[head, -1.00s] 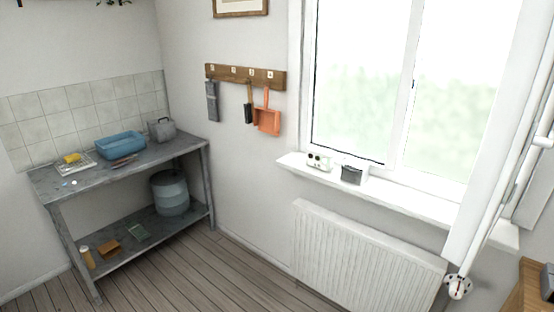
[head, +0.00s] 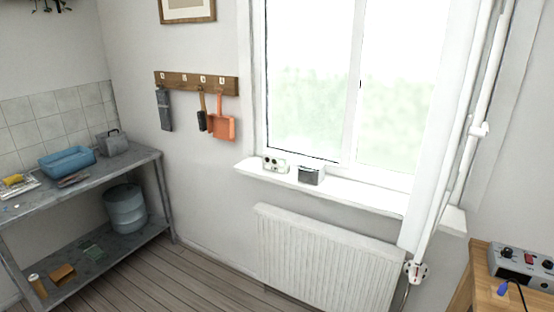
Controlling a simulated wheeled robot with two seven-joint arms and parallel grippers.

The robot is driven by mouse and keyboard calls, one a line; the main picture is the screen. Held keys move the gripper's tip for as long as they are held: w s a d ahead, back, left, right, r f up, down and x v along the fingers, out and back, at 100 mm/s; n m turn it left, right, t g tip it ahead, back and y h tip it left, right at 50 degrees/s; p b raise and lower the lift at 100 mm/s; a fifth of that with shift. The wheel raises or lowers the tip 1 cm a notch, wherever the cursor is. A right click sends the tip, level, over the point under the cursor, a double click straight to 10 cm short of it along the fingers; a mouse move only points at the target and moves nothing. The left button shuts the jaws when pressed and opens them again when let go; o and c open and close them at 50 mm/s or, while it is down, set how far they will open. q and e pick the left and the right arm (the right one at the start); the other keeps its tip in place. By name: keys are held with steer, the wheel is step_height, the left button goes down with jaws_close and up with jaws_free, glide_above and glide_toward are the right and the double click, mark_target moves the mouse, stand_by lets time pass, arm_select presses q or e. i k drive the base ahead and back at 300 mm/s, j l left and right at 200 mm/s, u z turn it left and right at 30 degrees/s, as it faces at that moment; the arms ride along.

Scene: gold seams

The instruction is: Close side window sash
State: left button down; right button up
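The window (head: 355,100) fills the upper middle right of the head view, with a left pane and a right part divided by a white upright. A tall white panel (head: 447,120), which looks like the side sash, stands out into the room at the window's right edge. I see it nearly edge-on, and its lower end hangs in front of the sill. A white fitting (head: 480,130) shows beside it; I cannot tell whether it is the handle or a pipe bracket. Neither gripper is in view.
The sill (head: 350,188) holds a small pale box (head: 274,165) and a dark-fronted box (head: 311,175). Below are a radiator (head: 325,262) and its valve (head: 416,271). A wooden table (head: 462,290) with a control box (head: 522,265) stands right. A grey shelf bench (head: 95,178) stands left. Floor shows between.

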mark_target(471, 27)
steer(key=k+l+z, duration=0.1)
steer(key=z, duration=0.9)
